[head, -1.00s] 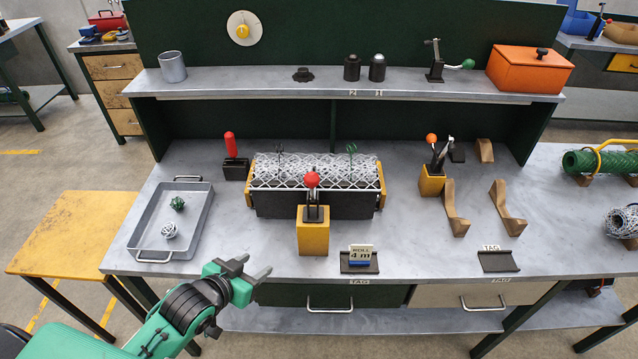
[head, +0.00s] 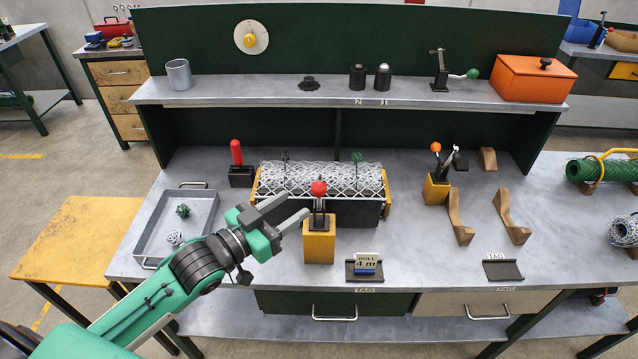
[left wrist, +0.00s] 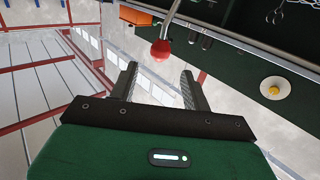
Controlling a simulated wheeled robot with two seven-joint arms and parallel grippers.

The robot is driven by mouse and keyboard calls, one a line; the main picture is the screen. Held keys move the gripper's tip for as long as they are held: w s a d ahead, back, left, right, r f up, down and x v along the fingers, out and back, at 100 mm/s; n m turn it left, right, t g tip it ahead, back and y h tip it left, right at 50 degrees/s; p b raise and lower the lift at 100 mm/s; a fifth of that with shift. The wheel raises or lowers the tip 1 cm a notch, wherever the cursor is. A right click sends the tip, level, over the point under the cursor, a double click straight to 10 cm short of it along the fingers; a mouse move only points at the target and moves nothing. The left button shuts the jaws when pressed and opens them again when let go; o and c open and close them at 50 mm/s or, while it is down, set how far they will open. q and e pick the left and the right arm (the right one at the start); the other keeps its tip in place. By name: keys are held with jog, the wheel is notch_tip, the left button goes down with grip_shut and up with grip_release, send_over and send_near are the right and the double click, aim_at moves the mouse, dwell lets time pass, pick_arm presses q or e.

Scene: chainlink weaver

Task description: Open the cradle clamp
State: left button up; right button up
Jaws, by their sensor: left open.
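A clamp with a red ball knob (head: 319,188) on a dark lever stands on a yellow block (head: 319,246), in front of the mesh-filled cradle (head: 268,208). Its lever stands upright. A second clamp, with an orange knob (head: 436,147), stands on a yellow block (head: 436,190) beside wooden supports. No label shows which is the cradle clamp. My left gripper (head: 294,206) is open and empty, just left of the red knob. In the left wrist view the red knob (left wrist: 160,50) appears beyond and between the open fingertips (left wrist: 160,76), apparently not touching. My right gripper is out of view.
A tag holder (head: 364,268) stands right of the front yellow block.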

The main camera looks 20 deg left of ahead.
aim_at(313, 191)
pick_arm(q)
jog(key=p+x, duration=0.2)
jog(key=x, duration=0.5)
jog(key=shift+w, duration=0.2)
jog(key=shift+w+d, duration=0.4)
jog(key=shift+w, duration=0.2)
jog(key=shift+f, duration=0.1)
grip_shut()
